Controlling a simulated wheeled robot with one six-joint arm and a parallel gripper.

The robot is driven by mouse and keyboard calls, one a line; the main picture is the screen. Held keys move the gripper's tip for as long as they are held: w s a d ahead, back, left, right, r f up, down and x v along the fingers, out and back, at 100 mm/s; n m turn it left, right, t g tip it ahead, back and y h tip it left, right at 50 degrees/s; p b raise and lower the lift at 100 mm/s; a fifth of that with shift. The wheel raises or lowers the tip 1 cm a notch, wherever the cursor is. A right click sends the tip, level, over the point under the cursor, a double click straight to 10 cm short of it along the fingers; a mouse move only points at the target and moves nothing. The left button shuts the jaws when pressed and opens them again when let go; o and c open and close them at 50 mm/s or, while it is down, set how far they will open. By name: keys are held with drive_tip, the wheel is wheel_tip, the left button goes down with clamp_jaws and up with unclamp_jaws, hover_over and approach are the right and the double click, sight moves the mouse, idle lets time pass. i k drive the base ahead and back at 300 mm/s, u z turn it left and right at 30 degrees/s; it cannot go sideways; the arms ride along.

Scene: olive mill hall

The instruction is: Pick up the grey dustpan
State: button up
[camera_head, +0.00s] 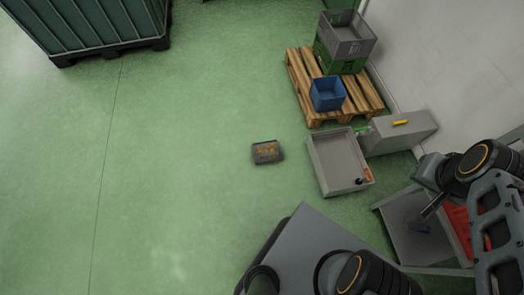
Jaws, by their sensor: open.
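I cannot make out a grey dustpan for sure in the head view. A small dark grey, box-like thing (267,152) with orange and yellow bits on it lies on the open floor near the middle; it is too small to tell what it is. My arm comes in at the right edge. My gripper (430,212) seems to be the thin dark end pointing down and left, over a grey metal stand. It is open with nothing visible in it, well to the right of the small grey thing.
A grey shallow tray (322,167) holds a few small items beside a grey box (412,136). Behind them a wooden pallet (313,117) bears a blue bin (327,94) and stacked crates (345,45). A red crate (459,222) is at right. Floor at left is free.

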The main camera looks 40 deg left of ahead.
sight(267, 149)
drive_tip(key=u, duration=2)
drive_tip(key=i, duration=0.4)
drive_tip(key=u, duration=0.65)
drive_tip(key=i, duration=1.2)
drive_tip(key=z, duration=0.95)
